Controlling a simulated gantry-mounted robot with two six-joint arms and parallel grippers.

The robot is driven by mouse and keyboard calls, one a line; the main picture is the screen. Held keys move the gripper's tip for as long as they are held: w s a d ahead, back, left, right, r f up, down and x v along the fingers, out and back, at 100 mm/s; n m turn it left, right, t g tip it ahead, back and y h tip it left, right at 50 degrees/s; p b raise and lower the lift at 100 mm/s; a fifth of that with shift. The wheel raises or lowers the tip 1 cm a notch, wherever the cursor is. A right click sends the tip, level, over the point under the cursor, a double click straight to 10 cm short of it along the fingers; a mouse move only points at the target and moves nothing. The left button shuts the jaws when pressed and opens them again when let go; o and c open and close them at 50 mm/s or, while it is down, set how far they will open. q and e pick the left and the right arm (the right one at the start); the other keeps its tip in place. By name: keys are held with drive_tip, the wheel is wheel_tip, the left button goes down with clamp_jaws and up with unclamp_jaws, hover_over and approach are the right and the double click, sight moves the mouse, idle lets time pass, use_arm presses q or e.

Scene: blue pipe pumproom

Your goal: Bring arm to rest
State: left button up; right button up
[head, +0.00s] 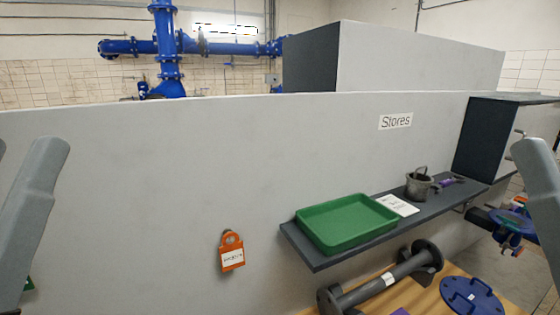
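A grey link of my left arm (35,215) stands at the left edge of the head view, leaning to the right at its top. A grey link of my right arm (540,200) stands at the right edge, leaning to the left at its top. Neither gripper can be made out, so their fingers and anything in them are out of sight. Both visible links are apart from the shelf and its contents in the picture.
A dark wall shelf (330,262) under a "Stores" sign (395,121) bears an empty green tray (345,222) and a grey pot (418,187). An orange tag (232,251) hangs on the wall. Below lie a flanged pipe (385,283) and a blue disc (472,297).

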wheel_tip(320, 180, up, 23)
drive_tip(key=p, duration=1.9)
drive_tip(key=shift+f, duration=0.15)
